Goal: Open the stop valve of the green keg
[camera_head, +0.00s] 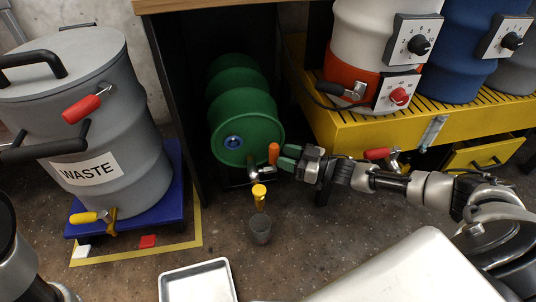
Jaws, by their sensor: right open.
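The green keg (245,118) lies on its side in the dark space under the bench, its round end with a blue cap (233,142) facing me. A silver stop valve (262,172) sits low at the keg's front, with an upright orange handle (274,153). My right gripper (285,157) reaches in from the right, open, its dark green fingertips close beside the orange handle. I cannot tell whether they touch it. My left gripper is not in view.
A yellow piece (259,192) shows below the valve, above a small grey cup (260,229) on the floor. A white tray (199,282) lies in front. The grey waste drum (85,120) stands left, and a yellow platform (350,130) with drums stands right.

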